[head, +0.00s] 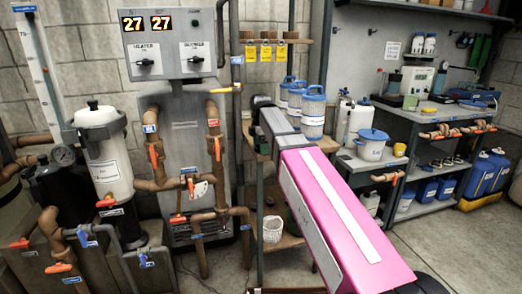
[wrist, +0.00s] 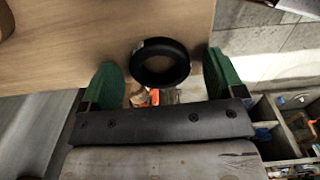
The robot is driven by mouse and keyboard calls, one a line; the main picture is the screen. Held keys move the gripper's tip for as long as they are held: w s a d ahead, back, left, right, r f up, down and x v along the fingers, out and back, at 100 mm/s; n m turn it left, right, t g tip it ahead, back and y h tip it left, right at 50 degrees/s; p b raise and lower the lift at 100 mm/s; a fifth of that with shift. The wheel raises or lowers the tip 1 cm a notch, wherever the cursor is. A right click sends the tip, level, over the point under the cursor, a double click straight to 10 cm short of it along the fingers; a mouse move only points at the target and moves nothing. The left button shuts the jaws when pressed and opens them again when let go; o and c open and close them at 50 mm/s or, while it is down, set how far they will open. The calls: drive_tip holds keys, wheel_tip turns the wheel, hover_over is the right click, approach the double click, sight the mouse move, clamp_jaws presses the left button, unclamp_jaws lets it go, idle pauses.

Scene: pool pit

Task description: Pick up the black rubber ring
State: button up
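The black rubber ring (wrist: 140,64) lies flat near the edge of a light wooden board (wrist: 75,45) in the wrist view, with a small pale mark on its upper left rim. My gripper (wrist: 162,68) is open, its two green fingers on either side of the ring. I cannot tell the height of the fingers above the board.
In the head view, white canisters (head: 312,114) with blue lids stand right beside my arm's end. Yellow tags (head: 266,53) hang above. A white bucket (head: 371,146) stands on the bench at right. In the wrist view, a divided bin (wrist: 290,125) lies lower right, beyond the board's edge.

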drive_tip(key=c, duration=0.9)
drive_tip(key=shift+o, duration=0.2)
